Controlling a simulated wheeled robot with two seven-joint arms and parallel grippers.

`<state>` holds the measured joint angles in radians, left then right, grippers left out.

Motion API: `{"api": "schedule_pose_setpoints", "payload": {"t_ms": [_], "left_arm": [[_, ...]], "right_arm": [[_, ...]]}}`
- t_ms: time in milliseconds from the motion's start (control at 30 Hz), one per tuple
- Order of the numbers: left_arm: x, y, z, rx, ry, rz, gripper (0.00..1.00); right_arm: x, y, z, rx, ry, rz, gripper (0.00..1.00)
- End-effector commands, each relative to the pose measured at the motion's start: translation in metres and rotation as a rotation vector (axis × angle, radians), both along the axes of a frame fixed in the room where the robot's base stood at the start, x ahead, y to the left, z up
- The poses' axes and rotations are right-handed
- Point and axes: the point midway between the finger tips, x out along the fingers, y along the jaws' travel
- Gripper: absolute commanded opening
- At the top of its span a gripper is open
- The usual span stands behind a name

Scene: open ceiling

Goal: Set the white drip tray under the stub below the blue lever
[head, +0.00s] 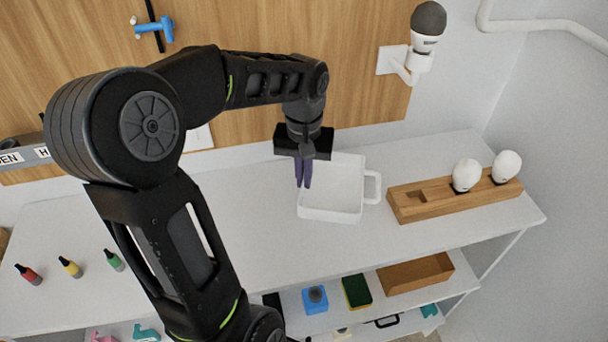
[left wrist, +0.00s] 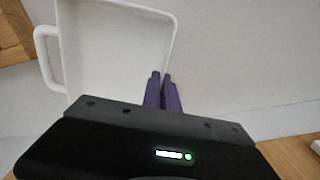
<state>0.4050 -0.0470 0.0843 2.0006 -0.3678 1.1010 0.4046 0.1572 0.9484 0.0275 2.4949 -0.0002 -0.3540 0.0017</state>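The white drip tray (head: 345,213), an open square box with a loop handle on its right side, is at the back of the white table. My left gripper (head: 303,186) points down at the tray's left wall. Its purple fingers are nearly together, with the wall's rim between them. In the left wrist view the fingers (left wrist: 161,75) meet the edge of the tray (left wrist: 118,45). Whether the tray touches the table is unclear. The blue lever (head: 153,29) is on the wooden wall panel at upper left. The stub is not seen; my left arm covers much of the panel below.
A wooden block (head: 420,207) with two white bulbs stands right of the tray. A dark-capped fixture (head: 428,25) juts from the wall above. A shelf below holds a sponge (head: 357,291) and boxes. The front middle tabletop is clear.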

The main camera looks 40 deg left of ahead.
Motion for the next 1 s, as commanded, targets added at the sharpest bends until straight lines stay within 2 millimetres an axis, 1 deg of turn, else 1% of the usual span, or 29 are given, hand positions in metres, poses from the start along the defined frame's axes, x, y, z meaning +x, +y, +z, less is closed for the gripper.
{"api": "schedule_pose_setpoints", "payload": {"t_ms": [133, 200, 467, 767, 867, 1000], "left_arm": [[0.0, 0.0, -0.004, 0.0, 0.0, 0.0, 0.0], [0.0, 0.0, -0.003, 0.0, 0.0, 0.0, 0.08], [0.0, 0.0, -0.003, 0.0, 0.0, 0.0, 0.28], [0.0, 0.0, -0.002, 0.0, 0.0, 0.0, 0.28], [0.001, 0.0, 0.005, 0.001, -0.001, 0.0, 0.28], [0.001, 0.0, 0.024, 0.001, -0.004, 0.0, 0.28]], "right_arm": [[0.0, 0.0, -0.003, 0.0, 0.0, 0.0, 0.0], [0.0, 0.0, -0.002, 0.0, 0.0, 0.0, 0.0], [0.0, 0.0, -0.002, 0.0, 0.0, 0.0, 0.0], [0.001, 0.0, -0.001, 0.002, -0.003, 0.0, 0.0], [0.001, 0.0, -0.002, 0.002, -0.003, 0.0, 0.0], [0.001, 0.0, -0.003, 0.002, -0.003, 0.0, 0.0]]}}
